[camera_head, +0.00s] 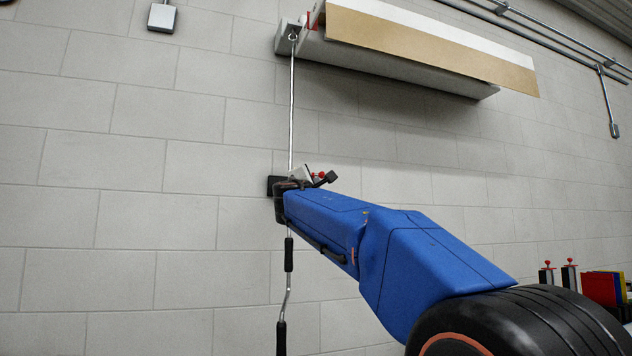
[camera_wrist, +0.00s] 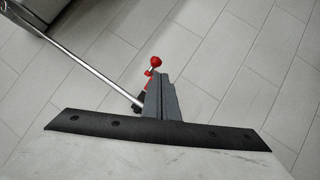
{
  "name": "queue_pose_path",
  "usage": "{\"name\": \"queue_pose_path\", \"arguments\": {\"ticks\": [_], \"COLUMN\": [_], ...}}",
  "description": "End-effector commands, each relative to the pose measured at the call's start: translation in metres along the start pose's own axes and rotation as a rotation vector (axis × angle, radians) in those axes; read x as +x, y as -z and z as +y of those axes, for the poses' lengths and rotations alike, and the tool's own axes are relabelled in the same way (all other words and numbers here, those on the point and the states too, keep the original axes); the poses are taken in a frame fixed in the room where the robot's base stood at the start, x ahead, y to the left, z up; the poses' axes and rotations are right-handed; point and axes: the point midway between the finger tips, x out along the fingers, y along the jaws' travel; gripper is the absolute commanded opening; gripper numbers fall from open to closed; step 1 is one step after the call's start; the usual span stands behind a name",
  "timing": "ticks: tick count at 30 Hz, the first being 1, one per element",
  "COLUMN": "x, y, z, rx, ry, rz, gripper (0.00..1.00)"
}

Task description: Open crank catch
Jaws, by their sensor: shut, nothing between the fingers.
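The crank catch shows its red ball knob (camera_wrist: 155,62) and red lever parts in the wrist view, beside the metal crank rod (camera_wrist: 95,68). In the head view small red parts (camera_head: 322,175) show at the end of my blue arm, near a black plate (camera_head: 275,186) on the wall. My gripper (camera_wrist: 161,82) is shut and empty, its grey fingers just below the knob in the picture. They cover part of the catch, and I cannot tell whether they touch it. The crank rod (camera_head: 291,110) hangs down the wall, with a bent crank handle (camera_head: 287,285) below.
The crank rod runs up to a long white housing (camera_head: 400,65) high on the block wall. A grey wall box (camera_head: 162,18) is at top left. Red-knobbed clamps (camera_head: 570,275) and coloured binders (camera_head: 603,288) are at right.

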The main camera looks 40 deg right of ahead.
Motion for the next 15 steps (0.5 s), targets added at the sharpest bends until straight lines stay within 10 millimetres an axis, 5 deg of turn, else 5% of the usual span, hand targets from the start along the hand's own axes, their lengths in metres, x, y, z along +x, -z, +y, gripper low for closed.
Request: {"name": "queue_pose_path", "arguments": {"ticks": [15], "x": [-0.07], "y": [-0.022], "z": [-0.01], "rx": [0.0], "ry": [0.001], "rz": [0.001], "gripper": [0.0]}}
